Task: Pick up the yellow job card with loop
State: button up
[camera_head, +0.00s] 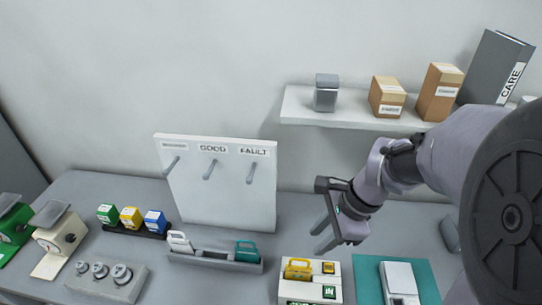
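The yellow job card with a loop (298,269) stands at the white box (314,280) near the front centre, its loop on top. Whether it sits in a slot or on the box's top is hard to tell. My gripper (322,236) is above and a little to the right of the card in the picture. Its two fingers point down to the left and are apart, with nothing visible between them. The gripper does not touch the card.
A grey tray (215,260) left of the box holds a white and a teal looped card. A pegboard (222,190) stands behind it. A scale (399,281) on a teal mat (369,279) stands to the right. A shelf (350,118) with boxes hangs above.

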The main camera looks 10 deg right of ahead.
aim_at(296, 266)
jog(key=a+f+m+b, duration=0.1)
jog(key=f+b, duration=0.1)
jog(key=f, duration=0.3)
jog(key=w+a+f+m+b, duration=0.1)
jog(key=a+f+b, duration=0.1)
jog(key=f, duration=0.4)
jog(key=w+a+f+b, duration=0.1)
jog(key=f, duration=0.5)
jog(key=shift+w+a+m+y+b, duration=0.15)
jog(key=shift+a+m+y+b, duration=0.15)
jog(key=shift+a+m+b, duration=0.1)
jog(key=shift+d+r, duration=0.1)
jog(key=shift+c, duration=0.2)
grip_shut()
